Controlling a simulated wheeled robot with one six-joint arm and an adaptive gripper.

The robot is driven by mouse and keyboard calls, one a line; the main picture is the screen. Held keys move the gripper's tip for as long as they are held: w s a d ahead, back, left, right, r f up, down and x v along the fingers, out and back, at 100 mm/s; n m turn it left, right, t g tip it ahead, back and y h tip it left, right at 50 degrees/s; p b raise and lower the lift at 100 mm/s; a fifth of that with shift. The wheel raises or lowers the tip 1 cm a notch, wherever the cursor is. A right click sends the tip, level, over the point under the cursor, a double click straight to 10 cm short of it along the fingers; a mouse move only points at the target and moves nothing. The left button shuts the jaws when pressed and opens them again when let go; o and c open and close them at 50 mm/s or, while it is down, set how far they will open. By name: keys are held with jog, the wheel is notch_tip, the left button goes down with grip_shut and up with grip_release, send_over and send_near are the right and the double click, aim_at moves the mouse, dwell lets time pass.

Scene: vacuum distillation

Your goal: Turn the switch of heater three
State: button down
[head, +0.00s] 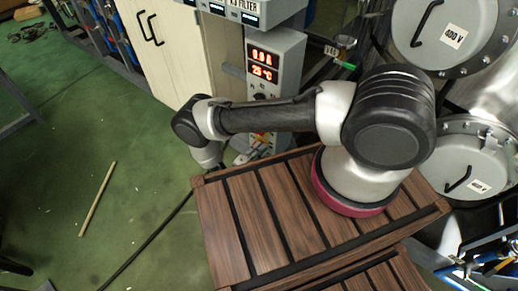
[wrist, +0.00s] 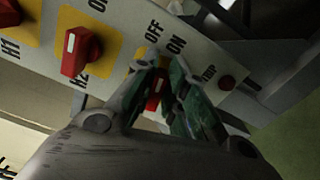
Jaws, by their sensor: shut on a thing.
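In the wrist view my gripper (wrist: 164,72) is shut on the red switch of heater three (wrist: 154,101), with a fingertip on each side of it. The switch shows only as a red patch between the fingers, and its own label is hidden. Printed OFF and ON marks stand just beyond the fingertips. The red switch marked H2 (wrist: 80,50) is to the left on a yellow plate, and the switch marked H1 (wrist: 8,14) is at the left edge. In the head view my gripper is mostly hidden behind my arm, low at the front of the grey control cabinet (head: 290,60).

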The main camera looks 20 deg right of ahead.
jog(key=shift+f+m, duration=0.25)
jog(key=shift+m, duration=0.95)
jog(key=c, duration=1.5)
grip_release()
jog(key=shift+o, duration=0.2)
jog(key=v, duration=0.7)
jog(key=shift+s+a, duration=0.2)
